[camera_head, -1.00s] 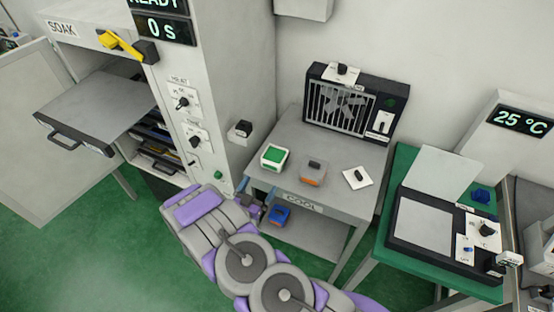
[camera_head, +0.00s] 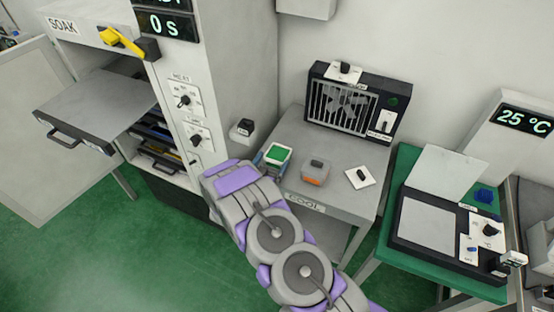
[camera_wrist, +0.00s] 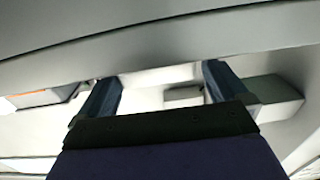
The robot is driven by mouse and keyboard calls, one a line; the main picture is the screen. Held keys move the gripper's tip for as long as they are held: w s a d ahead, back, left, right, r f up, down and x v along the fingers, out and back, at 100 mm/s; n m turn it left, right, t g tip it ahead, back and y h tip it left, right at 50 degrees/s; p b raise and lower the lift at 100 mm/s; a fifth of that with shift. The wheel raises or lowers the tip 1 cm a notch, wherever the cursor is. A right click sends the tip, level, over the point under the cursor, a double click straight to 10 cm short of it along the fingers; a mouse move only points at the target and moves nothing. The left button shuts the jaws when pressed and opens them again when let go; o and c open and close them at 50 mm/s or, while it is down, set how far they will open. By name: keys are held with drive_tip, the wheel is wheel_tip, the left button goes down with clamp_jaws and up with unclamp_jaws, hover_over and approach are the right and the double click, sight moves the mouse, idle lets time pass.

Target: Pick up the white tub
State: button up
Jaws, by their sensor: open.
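The white tub (camera_head: 277,157), with a green top, stands near the left edge of the grey table (camera_head: 338,150). My gripper (camera_wrist: 160,76) is open, with its two dark blue fingers apart in the wrist view. In the head view it is at the tub's near left side, mostly hidden behind my arm. A pale surface lies between the fingers in the wrist view; I cannot tell whether it is the tub. Whether a finger touches the tub is unclear.
A grey tub with an orange patch (camera_head: 315,173) stands just right of the white tub. A white plate with a black knob (camera_head: 360,177) lies further right. A fan unit (camera_head: 350,103) stands behind. The tall soak cabinet (camera_head: 225,80) rises close on the left.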

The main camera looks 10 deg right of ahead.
sight(281, 146)
drive_tip(key=x, duration=0.4)
drive_tip(key=shift+w+a+b, duration=0.1)
drive_tip(key=shift+b, duration=0.25)
drive_tip(key=shift+w+d, duration=0.15)
drive_tip(key=shift+d, duration=0.4)
drive_tip(key=shift+a, duration=0.6)
drive_tip(key=c, duration=0.7)
drive_tip(key=shift+d, duration=0.35)
drive_tip(key=shift+c, duration=0.3)
drive_tip(key=shift+d+r, duration=0.1)
drive_tip(key=shift+r, duration=0.15)
drive_tip(key=p+v, duration=0.1)
drive_tip(key=v, duration=1.7)
drive_tip(key=shift+a+p, duration=0.25)
drive_tip(key=shift+p, duration=0.15)
